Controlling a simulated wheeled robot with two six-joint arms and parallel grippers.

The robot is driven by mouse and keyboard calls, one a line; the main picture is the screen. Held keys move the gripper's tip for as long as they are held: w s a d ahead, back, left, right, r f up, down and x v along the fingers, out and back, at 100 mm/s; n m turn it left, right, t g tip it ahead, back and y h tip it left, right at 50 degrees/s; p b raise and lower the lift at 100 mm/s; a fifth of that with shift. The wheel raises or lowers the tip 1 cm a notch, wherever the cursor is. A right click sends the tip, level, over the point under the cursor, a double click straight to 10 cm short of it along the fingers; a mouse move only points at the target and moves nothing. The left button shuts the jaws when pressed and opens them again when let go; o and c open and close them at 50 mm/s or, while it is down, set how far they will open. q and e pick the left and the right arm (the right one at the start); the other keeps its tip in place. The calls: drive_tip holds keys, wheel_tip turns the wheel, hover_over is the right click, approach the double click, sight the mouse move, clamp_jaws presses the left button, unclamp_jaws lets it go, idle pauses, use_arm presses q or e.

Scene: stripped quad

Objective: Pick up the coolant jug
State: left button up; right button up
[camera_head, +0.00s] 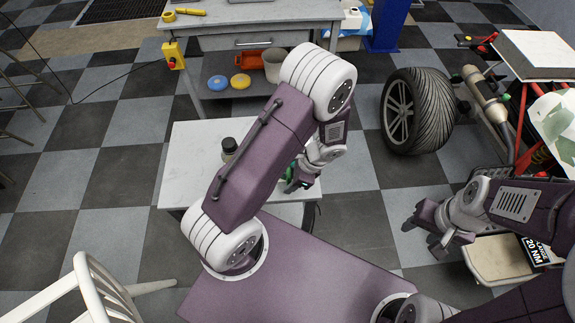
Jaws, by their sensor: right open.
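A small part of a green object (288,173) shows at my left gripper (299,184), over the right side of the small white table (185,178). It may be the coolant jug, but my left arm hides most of it. I cannot tell whether the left fingers are around it or beside it. A small dark-capped bottle (228,148) stands on the same table, left of my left arm. My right gripper (422,235) is open and empty at the right, well away from the white table.
A grey workbench (265,14) stands at the back, with yellow and blue discs, a red item and a pale bucket on its lower shelf. A car wheel (418,110) is at the right. A white chair (95,290) is at the front left. Checkered floor is open at the left.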

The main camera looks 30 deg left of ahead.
use_arm(q)
drive_tip(key=shift+r, duration=0.1)
clamp_jaws()
idle(1.2)
